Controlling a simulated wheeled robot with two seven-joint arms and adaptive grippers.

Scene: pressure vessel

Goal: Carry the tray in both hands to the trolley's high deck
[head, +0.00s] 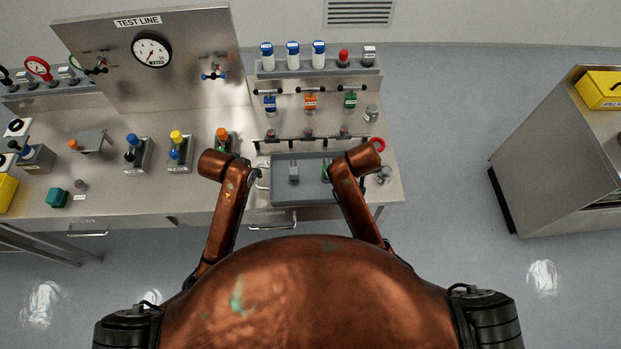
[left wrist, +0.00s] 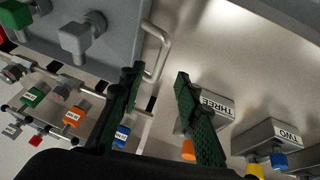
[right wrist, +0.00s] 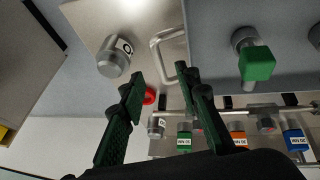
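The grey tray (head: 310,196) lies on the steel bench in front of me, with a grey-topped fitting (head: 294,173) and a green-topped fitting (right wrist: 256,62) in it. My left gripper (left wrist: 158,75) is open at the tray's left handle (left wrist: 164,52); the fingertips are close to the bar, and I see no grip on it. My right gripper (right wrist: 162,76) is open close to the tray's right handle (right wrist: 160,48), its fingers also apart. In the head view my right arm partly hides the tray's right end. I cannot tell for sure which unit is the trolley.
A steel unit (head: 545,150) with a yellow box (head: 600,90) stands at the right, across clear floor. Behind the tray are racks of coloured valves (head: 310,102) and blue-capped bottles (head: 292,55). Labelled valve blocks (head: 180,153) stand left of the tray. A red ring (right wrist: 150,96) lies by the right handle.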

